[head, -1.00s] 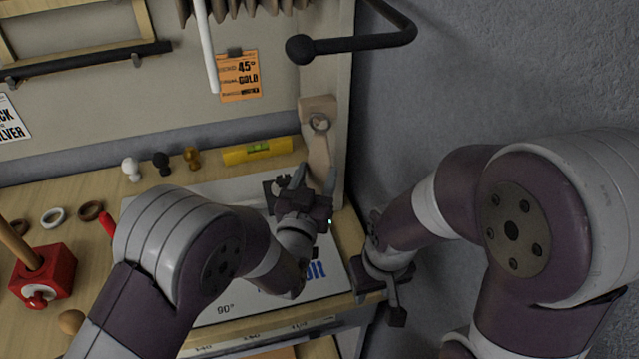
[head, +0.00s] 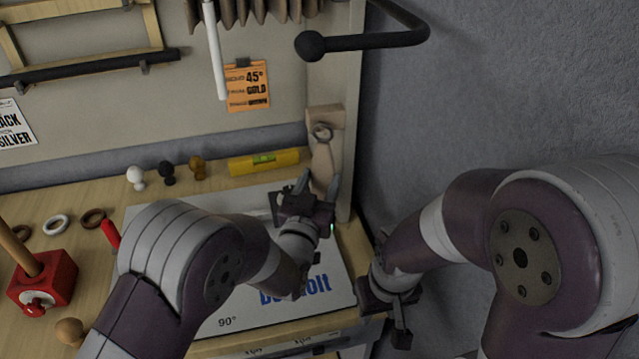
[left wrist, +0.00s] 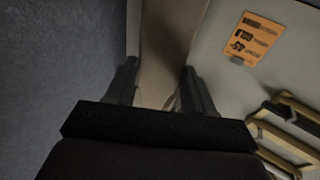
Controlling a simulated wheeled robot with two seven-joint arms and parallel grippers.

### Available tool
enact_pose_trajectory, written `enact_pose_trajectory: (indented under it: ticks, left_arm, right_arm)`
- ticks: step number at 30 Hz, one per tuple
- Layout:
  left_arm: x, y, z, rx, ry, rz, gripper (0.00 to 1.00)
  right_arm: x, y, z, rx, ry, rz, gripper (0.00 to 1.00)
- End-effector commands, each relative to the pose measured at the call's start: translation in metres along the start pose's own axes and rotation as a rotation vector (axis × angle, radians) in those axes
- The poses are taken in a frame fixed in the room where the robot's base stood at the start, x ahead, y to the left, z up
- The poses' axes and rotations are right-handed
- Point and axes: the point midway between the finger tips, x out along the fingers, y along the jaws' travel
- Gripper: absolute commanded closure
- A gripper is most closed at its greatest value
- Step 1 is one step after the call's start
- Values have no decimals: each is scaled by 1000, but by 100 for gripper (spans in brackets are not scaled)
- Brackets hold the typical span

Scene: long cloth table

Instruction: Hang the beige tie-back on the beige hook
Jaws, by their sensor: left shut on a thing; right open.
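The beige hook (head: 334,115) is a block-like mount on the right end of the back panel. The beige tie-back (head: 322,166) is a strap with a ring (head: 322,131) at its top, and the ring overlaps the hook's lower part in the head view. I cannot tell whether it is around the peg. My left gripper (head: 318,182) is shut on the tie-back's lower part. In the left wrist view a beige surface (left wrist: 165,45) shows between the fingers (left wrist: 158,88). My right gripper (head: 385,310) is open and empty, low by the table's right end.
A black rod with a ball end (head: 312,45) juts out above the hook. An orange card (head: 248,85) hangs to its left. A yellow level (head: 264,162) and several small knobs (head: 167,167) stand along the back. A red block (head: 45,280) stands at left. The grey wall is close at right.

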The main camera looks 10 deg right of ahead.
Motion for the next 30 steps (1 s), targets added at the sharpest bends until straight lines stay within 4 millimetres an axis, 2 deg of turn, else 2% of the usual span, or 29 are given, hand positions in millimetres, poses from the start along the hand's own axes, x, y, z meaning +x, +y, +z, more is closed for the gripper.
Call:
enact_pose_trajectory:
  ticks: [6,7,9,20,23,30]
  left_arm:
    - [-1,0,2,0,-5,0,94]
    - [-1,0,2,0,-6,0,40]
    - [-1,0,2,0,-5,0,18]
    - [-6,0,2,0,-4,0,17]
    - [-22,0,3,0,-4,1,17]
    - [-86,0,4,0,-4,1,17]
  right_arm:
    - [0,0,0,0,0,0,57]
    - [0,0,0,0,0,0,57]
    - [0,0,0,0,0,0,57]
    - [2,0,0,0,0,0,57]
    - [6,0,1,0,0,0,57]
    - [17,0,2,0,0,0,57]
